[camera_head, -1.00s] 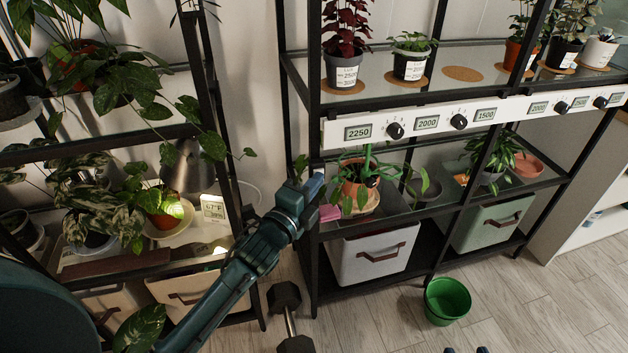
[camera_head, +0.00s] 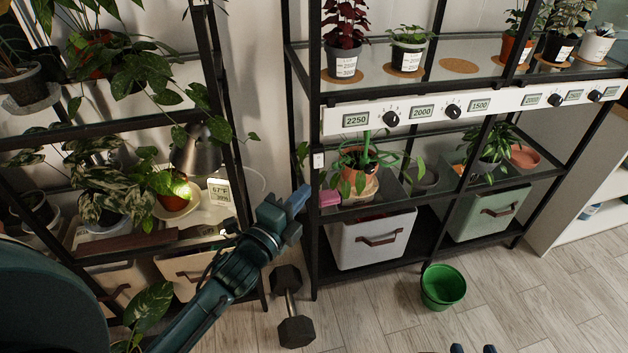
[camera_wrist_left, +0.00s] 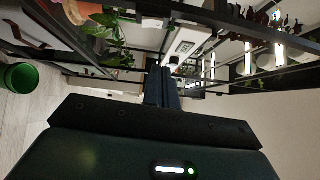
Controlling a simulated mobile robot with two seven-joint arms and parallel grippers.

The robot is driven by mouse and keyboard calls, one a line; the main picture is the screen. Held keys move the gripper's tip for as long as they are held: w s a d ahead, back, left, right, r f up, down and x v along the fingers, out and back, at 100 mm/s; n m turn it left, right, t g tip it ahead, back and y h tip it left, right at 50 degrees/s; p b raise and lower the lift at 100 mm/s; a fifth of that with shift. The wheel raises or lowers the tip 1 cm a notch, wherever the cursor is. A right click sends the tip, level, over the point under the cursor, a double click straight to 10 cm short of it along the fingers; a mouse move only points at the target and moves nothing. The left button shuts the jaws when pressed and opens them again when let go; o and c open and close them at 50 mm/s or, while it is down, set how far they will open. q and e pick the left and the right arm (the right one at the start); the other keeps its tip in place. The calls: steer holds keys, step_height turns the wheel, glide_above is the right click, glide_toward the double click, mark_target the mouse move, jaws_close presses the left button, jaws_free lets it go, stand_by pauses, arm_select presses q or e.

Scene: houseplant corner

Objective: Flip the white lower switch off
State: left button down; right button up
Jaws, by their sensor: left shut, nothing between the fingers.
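A small white switch (camera_head: 318,160) sits on the black front post of the right-hand rack, just under the white dial strip. It is too small to tell which way it is flipped. My left gripper (camera_head: 300,197) is shut and empty, below and slightly left of the switch, with a visible gap in the picture. Its closed fingers also show in the left wrist view (camera_wrist_left: 162,88), pointing toward the rack. A white plate (camera_wrist_left: 183,47) shows beyond them there; I cannot tell if it is the switch. My right gripper (camera_head: 473,349) shows only two separated tips at the bottom edge.
The white dial strip (camera_head: 470,108) runs along the rack above. A potted plant (camera_head: 355,170) and a pink block (camera_head: 330,198) are close behind the post. A dumbbell (camera_head: 288,300) and a green bucket (camera_head: 442,287) stand on the floor.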

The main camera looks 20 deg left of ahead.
arm_select(q)
steer(key=shift+r+v, duration=0.1)
steer(key=shift+v, duration=0.75)
steer(key=shift+r+v, duration=0.15)
steer(key=shift+v, duration=0.65)
arm_select(e)
steer(key=shift+d+r, duration=0.15)
steer(key=shift+r, duration=0.1)
steer(key=shift+f, duration=0.1)
